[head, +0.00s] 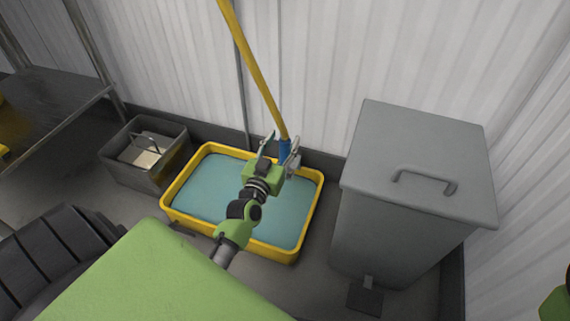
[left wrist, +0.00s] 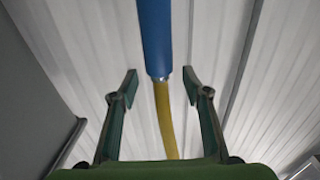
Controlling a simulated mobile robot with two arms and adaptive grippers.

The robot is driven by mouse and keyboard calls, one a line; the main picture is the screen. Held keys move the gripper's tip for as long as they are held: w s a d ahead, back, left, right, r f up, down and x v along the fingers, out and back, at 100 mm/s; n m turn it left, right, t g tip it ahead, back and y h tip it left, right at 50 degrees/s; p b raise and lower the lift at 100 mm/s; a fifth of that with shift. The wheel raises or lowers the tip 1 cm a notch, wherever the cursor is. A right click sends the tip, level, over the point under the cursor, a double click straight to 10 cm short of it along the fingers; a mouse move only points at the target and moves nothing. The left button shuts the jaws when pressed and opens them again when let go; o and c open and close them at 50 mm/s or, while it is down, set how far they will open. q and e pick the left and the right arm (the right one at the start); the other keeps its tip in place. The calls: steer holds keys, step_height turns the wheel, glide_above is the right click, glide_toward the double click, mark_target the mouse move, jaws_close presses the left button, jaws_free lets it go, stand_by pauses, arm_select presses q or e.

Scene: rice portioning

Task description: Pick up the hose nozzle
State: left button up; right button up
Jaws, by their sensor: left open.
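The blue hose nozzle (head: 285,149) hangs upright at the lower end of a yellow hose (head: 258,80), above the back edge of a yellow-rimmed basin. My left gripper (head: 279,147) is open right at the nozzle, one finger to each side of it in the picture. In the left wrist view the nozzle (left wrist: 154,38) and the hose (left wrist: 166,122) run lengthwise between the two open fingers (left wrist: 158,84), with a gap on both sides. How deep the nozzle sits between the fingers is hard to tell. My right gripper is not in view.
The yellow basin (head: 178,186) with a blue-green inside is below my left arm. A grey lidded bin (head: 400,235) stands to its right, a grey open box (head: 145,178) to its left. A metal table (head: 55,105) is at the far left. A white corrugated wall (head: 330,60) rises close behind.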

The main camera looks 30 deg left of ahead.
arm_select(q)
steer(key=shift+b+x, duration=0.3)
steer(key=shift+x, duration=0.8)
jaws_close()
steer(key=shift+r, duration=0.2)
